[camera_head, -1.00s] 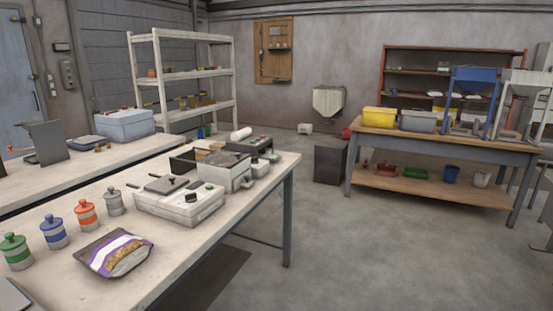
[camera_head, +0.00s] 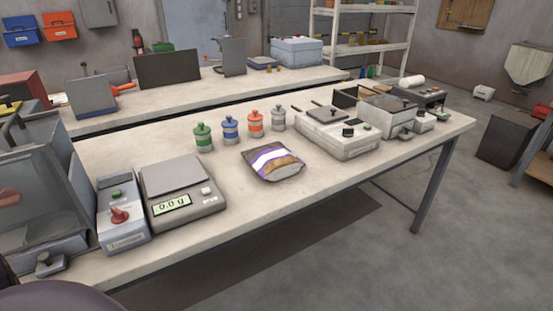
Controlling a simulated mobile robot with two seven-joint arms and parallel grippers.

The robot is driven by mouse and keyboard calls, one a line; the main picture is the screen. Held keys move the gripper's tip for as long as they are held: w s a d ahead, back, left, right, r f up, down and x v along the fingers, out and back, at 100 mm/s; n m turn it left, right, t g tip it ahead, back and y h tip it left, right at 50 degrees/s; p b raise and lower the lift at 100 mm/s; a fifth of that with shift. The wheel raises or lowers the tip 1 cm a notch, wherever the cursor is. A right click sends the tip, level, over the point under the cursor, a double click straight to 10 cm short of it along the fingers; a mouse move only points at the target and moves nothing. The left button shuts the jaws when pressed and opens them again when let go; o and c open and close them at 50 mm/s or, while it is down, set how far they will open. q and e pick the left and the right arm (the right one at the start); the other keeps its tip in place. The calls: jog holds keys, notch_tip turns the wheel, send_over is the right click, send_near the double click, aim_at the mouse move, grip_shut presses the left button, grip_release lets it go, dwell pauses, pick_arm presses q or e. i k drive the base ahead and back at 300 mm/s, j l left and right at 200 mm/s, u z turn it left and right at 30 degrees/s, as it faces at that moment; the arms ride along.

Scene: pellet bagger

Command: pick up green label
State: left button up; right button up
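A small grey canister with a green lid and green band (camera_head: 203,138) stands upright on the near table (camera_head: 120,160). It is the leftmost of a row with a blue one (camera_head: 230,130), an orange one (camera_head: 256,125) and a grey one (camera_head: 278,119). The green band is the only green label-like thing that I can make out. A purple and white bag (camera_head: 272,162) with brown contents showing lies flat in front of the row. Neither of my grippers is in view.
A scale (camera_head: 182,192) reading 0.0 g and a control box with a red knob (camera_head: 122,216) stand left of the bag. A white sealer-like machine (camera_head: 338,140) stands to the right. Bare tabletop lies around the canisters. A second table (camera_head: 190,92) stands behind.

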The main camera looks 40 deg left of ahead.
aim_at(438, 112)
jog(key=i+z, duration=0.5)
jog(key=i, duration=1.7)
